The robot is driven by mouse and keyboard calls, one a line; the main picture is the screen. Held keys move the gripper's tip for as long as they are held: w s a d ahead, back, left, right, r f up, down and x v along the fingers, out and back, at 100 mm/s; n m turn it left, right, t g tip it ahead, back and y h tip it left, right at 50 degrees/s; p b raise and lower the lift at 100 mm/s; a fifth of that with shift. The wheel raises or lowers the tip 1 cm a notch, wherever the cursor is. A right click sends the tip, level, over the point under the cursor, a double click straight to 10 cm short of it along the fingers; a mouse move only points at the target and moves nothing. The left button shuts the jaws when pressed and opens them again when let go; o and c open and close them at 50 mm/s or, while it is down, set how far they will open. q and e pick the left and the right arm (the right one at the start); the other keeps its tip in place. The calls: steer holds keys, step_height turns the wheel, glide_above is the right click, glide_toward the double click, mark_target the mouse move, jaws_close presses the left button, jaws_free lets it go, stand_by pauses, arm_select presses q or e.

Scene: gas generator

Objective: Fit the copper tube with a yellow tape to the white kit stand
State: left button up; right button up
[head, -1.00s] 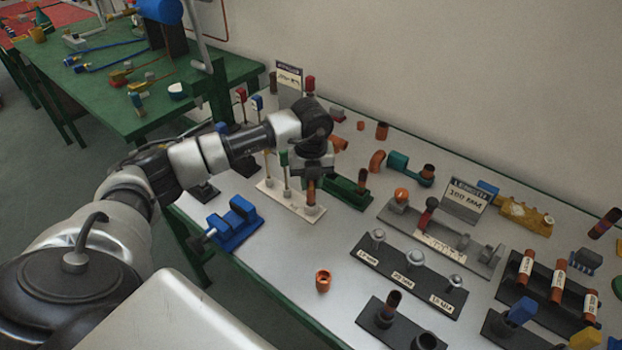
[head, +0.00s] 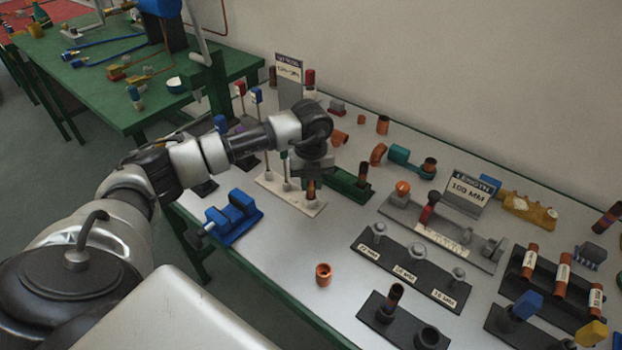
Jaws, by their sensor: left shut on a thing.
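The white kit stand (head: 277,190) is a pale flat base near the back left of the table, with upright posts on it. My left gripper (head: 311,178) is over its right end, pointing down and shut on a copper tube (head: 311,190). The tube stands upright, its lower end at the right-hand holder of the stand. I cannot tell whether it is fully seated. The gripper hides the tube's top, and no yellow tape can be made out. My right gripper is not in view.
A green fixture (head: 348,186) stands close right of the white stand. A blue vise (head: 234,217) is to its left front. A copper fitting (head: 323,274) lies on clear table in front. A grey gauge stand (head: 440,235) and black racks fill the right.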

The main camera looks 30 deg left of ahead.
arm_select(q)
steer(key=shift+f+b, duration=0.4)
steer(key=shift+f, duration=0.3)
steer(key=o, duration=0.9)
steer(key=shift+r, duration=0.1)
step_height(320, 180, up, 11)
steer(key=shift+f+b, duration=0.1)
steer(key=shift+b, duration=0.3)
steer(key=shift+f, duration=0.1)
